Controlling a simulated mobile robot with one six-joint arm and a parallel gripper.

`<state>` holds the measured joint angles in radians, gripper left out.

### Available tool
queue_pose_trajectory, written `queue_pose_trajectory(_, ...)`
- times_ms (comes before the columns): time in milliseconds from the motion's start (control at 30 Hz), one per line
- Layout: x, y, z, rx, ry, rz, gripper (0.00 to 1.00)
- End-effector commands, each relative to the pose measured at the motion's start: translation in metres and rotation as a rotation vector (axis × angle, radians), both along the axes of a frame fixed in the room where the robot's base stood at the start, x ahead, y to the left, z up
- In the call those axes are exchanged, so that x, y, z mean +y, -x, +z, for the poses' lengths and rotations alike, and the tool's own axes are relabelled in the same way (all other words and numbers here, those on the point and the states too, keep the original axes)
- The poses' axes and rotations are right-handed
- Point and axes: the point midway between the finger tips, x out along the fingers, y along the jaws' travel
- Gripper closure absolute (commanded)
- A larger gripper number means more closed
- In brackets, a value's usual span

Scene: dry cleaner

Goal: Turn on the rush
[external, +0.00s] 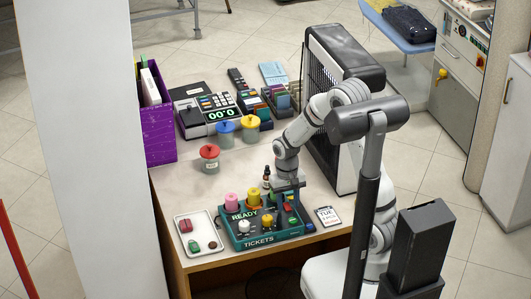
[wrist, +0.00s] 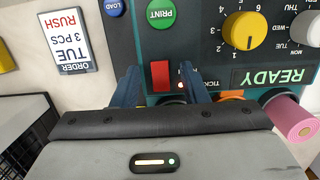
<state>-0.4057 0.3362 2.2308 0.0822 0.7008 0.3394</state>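The teal ticket panel (external: 243,241) stands on the counter and carries knobs, buttons and switches. In the wrist view, where its labels are upside down, a red switch (wrist: 160,76) lies between the fingers of my gripper (wrist: 160,88). The fingers are apart, with a gap on each side of the switch. A small lit lamp (wrist: 181,85) is beside it. The label by the switch is mostly hidden. An order card (wrist: 69,41) reads TUE, 3 PCS, RUSH. In the external view my gripper (external: 289,190) is low over the panel's right part.
Near the switch are a green PRINT button (wrist: 160,13), a blue LOAD button (wrist: 115,6) and a yellow numbered knob (wrist: 245,31). A tray (external: 199,251) lies left of the panel.

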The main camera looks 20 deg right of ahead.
Motion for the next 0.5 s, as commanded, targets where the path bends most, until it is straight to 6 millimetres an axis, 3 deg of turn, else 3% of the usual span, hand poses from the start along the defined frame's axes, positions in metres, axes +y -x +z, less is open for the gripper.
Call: queue_pose_trajectory(500,0.000,-0.010,0.071,-0.003,-0.001,0.000,0.60)
